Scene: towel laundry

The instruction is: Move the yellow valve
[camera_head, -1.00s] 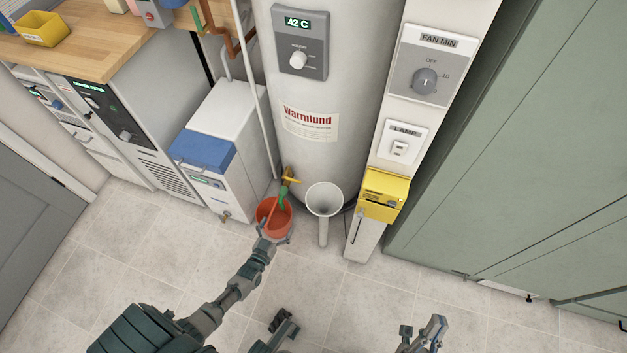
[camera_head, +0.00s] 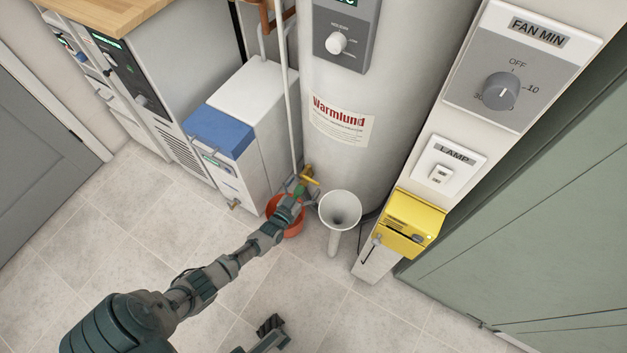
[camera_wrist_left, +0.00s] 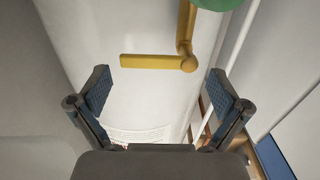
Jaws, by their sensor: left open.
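The yellow valve (camera_head: 310,181) is a small lever at the lower front of the white water heater, above an orange bucket. My left gripper (camera_head: 292,203) is at the valve, over the bucket, and partly covers the bucket. In the left wrist view the yellow valve's lever (camera_wrist_left: 160,62) lies crosswise just beyond the fingertips, with a green part above it. My left gripper (camera_wrist_left: 160,82) is open there, its two fingers apart, with nothing between the pads.
The orange bucket (camera_head: 287,226) stands on the tiled floor. A white funnel (camera_head: 340,212) is just right of the valve. A yellow box (camera_head: 412,222) is on the post at the right. A white unit with a blue lid (camera_head: 217,132) stands left. Floor in front is clear.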

